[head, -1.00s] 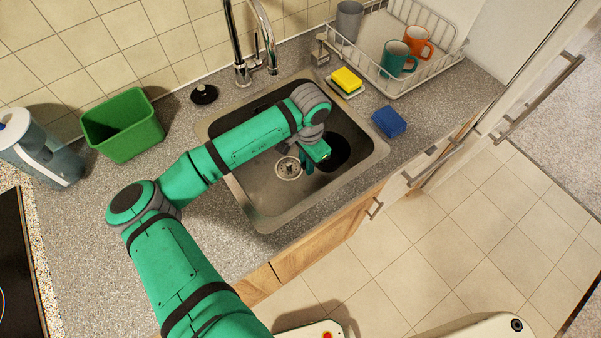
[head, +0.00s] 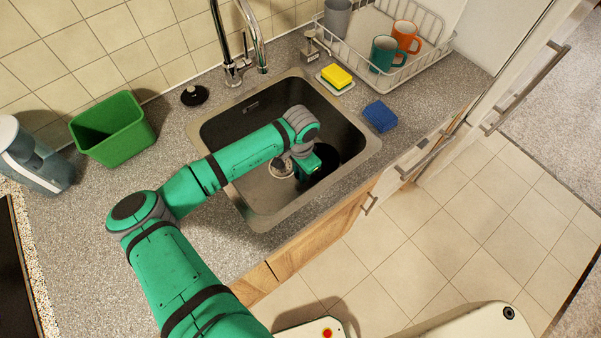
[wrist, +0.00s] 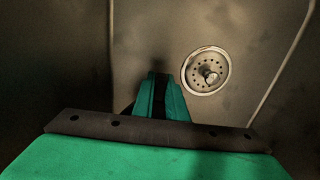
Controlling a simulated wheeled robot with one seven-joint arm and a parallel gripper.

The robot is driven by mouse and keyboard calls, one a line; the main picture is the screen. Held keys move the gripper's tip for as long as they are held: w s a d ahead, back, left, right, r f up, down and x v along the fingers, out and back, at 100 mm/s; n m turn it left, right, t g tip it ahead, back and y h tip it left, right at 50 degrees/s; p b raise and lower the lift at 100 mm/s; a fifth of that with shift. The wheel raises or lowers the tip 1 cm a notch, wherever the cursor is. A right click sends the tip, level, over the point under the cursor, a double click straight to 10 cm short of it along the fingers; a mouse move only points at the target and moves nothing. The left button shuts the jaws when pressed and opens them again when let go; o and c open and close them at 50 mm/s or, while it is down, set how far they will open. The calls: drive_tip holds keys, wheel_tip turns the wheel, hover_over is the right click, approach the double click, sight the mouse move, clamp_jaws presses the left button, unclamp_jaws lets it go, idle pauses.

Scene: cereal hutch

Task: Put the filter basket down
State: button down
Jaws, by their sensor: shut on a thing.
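My gripper (wrist: 158,82) is low inside the sink, pointing down. In the wrist view its green fingers are close together with a dark strip between them. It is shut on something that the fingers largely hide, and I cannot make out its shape. A round metal strainer basket (wrist: 207,72) with holes and a centre knob appears in the drain, to the right of the fingers and apart from them in that view. In the head view the strainer (head: 281,168) is just left of my gripper (head: 304,166). I cannot confirm which thing is the filter basket.
The sink (head: 257,215) surrounds the gripper, with a tap (head: 237,60) behind. A black plug (head: 194,95) and green bin (head: 112,130) are left. The front counter is clear.

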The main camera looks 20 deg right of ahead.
drive_tip(key=c, duration=1.8)
unclamp_jaws()
drive_tip(key=shift+o, duration=0.2)
wheel_tip(320, 180, up, 12)
drive_tip(key=shift+r, duration=0.1)
